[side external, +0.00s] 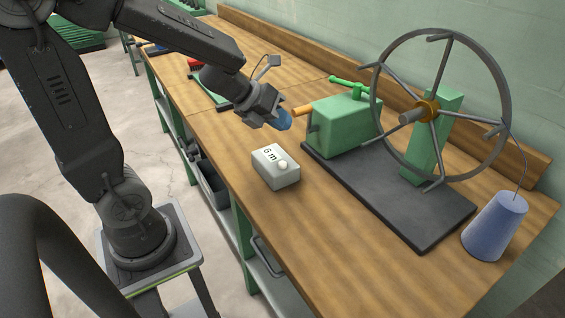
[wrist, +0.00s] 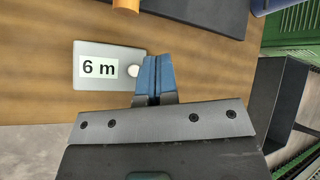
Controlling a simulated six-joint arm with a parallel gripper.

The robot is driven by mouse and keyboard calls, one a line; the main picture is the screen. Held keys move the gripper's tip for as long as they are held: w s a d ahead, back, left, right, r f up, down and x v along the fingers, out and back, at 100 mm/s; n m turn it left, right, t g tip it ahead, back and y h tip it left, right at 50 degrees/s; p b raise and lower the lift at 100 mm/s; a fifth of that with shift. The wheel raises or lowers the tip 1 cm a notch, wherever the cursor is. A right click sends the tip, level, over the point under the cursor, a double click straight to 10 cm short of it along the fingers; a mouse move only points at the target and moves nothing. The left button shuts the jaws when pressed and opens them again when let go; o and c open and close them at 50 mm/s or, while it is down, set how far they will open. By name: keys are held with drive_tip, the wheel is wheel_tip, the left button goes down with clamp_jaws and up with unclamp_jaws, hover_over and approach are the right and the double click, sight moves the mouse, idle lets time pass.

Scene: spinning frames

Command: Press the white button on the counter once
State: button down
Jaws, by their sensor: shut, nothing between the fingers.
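The round white button (side external: 283,165) is on the box's top, beside the label. In the wrist view the box (wrist: 101,61) is just left of my fingers, and the button (wrist: 134,70) shows partly beside the left fingertip. My gripper (side external: 285,121) has blue fingertips and is shut and empty. It is held above the counter, apart from the box, up and slightly right of it in the side view. The blue fingertips (wrist: 158,62) also show together in the wrist view.
A spinning frame with a green housing (side external: 342,122), a large spoked wheel (side external: 374,97) and a dark base plate (side external: 400,205) stands right of the box. A blue cone (side external: 495,226) stands at the right end. The counter in front of the box is clear.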

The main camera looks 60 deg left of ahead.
sight(281, 162)
drive_tip(key=shift+f, duration=3.8)
drive_tip(key=shift+f, duration=0.4)
drive_tip(key=shift+f, duration=0.5)
drive_tip(key=shift+r, duration=0.95)
drive_tip(key=shift+r, duration=2.5)
